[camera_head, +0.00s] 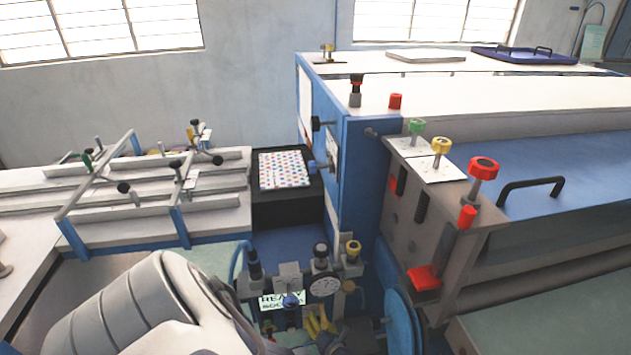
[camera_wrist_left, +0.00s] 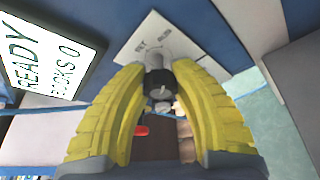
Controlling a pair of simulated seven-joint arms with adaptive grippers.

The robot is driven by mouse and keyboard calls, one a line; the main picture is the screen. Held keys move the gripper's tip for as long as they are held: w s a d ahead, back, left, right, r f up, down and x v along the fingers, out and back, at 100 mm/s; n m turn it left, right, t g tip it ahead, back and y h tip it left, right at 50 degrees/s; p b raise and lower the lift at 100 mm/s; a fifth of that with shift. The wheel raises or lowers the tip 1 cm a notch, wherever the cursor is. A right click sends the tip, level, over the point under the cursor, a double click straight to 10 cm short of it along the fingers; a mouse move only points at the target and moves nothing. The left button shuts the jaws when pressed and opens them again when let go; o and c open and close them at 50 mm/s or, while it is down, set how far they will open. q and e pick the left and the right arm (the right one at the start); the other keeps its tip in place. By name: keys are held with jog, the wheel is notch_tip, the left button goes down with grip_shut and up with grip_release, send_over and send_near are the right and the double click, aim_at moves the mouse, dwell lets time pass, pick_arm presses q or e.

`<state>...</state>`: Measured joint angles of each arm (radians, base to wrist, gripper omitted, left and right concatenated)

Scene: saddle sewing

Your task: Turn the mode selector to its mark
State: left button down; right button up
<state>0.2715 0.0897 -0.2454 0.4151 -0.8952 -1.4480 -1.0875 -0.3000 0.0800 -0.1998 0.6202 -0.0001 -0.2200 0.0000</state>
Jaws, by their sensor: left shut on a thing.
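My left gripper (camera_head: 320,322) is low in the middle of the head view, at the front of the small control panel. In the left wrist view, its yellow padded fingers (camera_wrist_left: 160,77) are shut on a dark and grey knob (camera_wrist_left: 157,82), which appears to be the mode selector. The knob stands on a white label plate (camera_wrist_left: 152,38) with two short words on it, too blurred to read surely. The knob's pointer and the mark cannot be made out. The selector is hidden by the gripper in the head view. My right gripper is not in view.
A display (camera_head: 283,300) beside the gripper reads READY; it also shows in the left wrist view (camera_wrist_left: 45,55). A round dial (camera_head: 324,286) sits just above the fingers. A blue disc (camera_head: 399,322) stands to the right. Red, yellow and green knobs top the machine.

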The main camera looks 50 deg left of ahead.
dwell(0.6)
pick_arm(q)
jog(key=c, duration=0.9)
grip_release()
jog(key=shift+c, duration=0.2)
jog(key=shift+d, duration=0.1)
jog(key=v, duration=1.1)
jog(key=shift+d, duration=0.4)
jog(key=shift+s, duration=0.1)
